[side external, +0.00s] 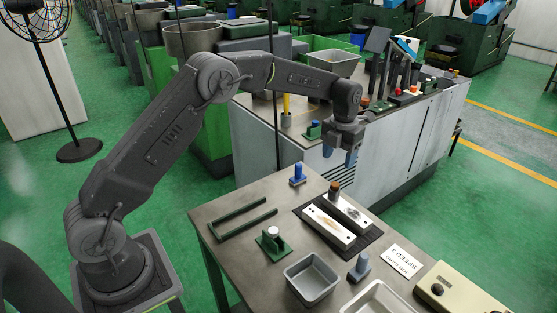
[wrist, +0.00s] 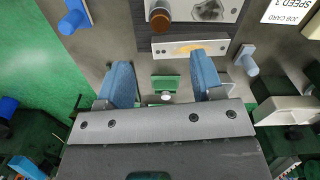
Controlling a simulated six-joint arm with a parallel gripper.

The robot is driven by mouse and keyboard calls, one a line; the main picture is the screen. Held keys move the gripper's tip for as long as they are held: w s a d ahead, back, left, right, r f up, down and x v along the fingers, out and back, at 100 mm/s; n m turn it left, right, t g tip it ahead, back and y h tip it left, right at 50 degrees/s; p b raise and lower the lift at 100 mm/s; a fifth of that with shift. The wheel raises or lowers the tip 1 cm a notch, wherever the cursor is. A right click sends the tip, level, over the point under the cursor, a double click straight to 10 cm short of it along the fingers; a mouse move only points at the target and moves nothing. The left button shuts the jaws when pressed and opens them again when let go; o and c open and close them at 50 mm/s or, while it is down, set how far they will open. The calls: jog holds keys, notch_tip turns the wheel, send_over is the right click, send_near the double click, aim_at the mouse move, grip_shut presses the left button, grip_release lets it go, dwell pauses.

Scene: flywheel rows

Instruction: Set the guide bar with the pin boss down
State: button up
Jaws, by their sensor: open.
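Two pale metal bars lie side by side on a dark mat (side external: 308,207) on the bench. The farther bar (side external: 355,215) has an upright brown cylindrical boss (side external: 334,187) at its left end; that boss also shows at the top of the wrist view (wrist: 160,16). The nearer bar (side external: 328,226) has an orange-yellow mark and also shows in the wrist view (wrist: 160,50). My gripper (side external: 341,163) is open and empty above the bench, higher than the bars and apart from them. Its blue fingers (wrist: 164,72) stand wide apart in the wrist view.
A green block with a white knob (side external: 272,245), a blue peg (side external: 298,174), a grey-blue peg (side external: 360,267) and dark rails (side external: 242,223) stand around the bars. A grey tray (side external: 311,278), a job card (side external: 404,261) and a beige button box (side external: 458,291) are nearer the front.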

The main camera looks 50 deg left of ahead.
jog(key=s+d+r+n+t, duration=0.2)
jog(key=s+r+n+t, duration=0.1)
jog(key=s+r+n, duration=1.35)
jog(key=s+f+n+t, duration=0.2)
jog(key=s+f+n, duration=0.1)
jog(key=s+n, duration=1.4)
jog(key=s, duration=0.2)
jog(key=shift+s+d+t, duration=0.2)
jog(key=shift+s+t, duration=0.1)
